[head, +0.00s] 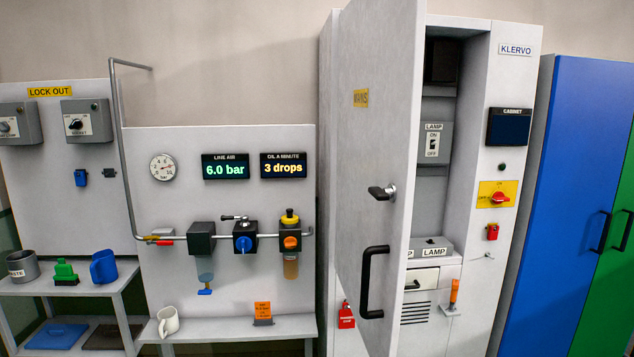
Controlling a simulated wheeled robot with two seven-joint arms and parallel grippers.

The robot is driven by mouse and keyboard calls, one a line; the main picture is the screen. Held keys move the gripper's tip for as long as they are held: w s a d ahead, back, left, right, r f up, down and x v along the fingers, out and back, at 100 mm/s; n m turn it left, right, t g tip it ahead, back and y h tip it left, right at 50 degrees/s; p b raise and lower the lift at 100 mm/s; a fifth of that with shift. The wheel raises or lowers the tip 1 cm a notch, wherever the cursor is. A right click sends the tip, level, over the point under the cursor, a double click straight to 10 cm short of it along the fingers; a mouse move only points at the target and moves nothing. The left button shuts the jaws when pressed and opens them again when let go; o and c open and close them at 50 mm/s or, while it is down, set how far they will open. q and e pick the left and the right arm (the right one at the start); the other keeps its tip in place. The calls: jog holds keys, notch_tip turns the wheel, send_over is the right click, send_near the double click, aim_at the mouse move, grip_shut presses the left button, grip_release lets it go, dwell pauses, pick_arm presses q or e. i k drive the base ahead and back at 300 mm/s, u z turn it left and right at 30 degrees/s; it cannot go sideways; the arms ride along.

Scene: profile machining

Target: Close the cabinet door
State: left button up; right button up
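The cabinet door (376,140) is light grey and stands wide open, swung out toward me from the left side of the cabinet (510,90). It has a yellow label, a small dark latch handle (382,192) and a large black pull handle (371,282). The door hides the left part of the interior. Neither of my grippers shows in the head view.
A blue locker (570,200) stands to the right. A red padlock (346,315) and an orange-handled tool (454,292) are near the door's lower part.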

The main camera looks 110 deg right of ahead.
aim_at(382, 42)
jog(key=z, duration=3.9)
jog(key=i, duration=1.65)
jog(key=z, duration=0.05)
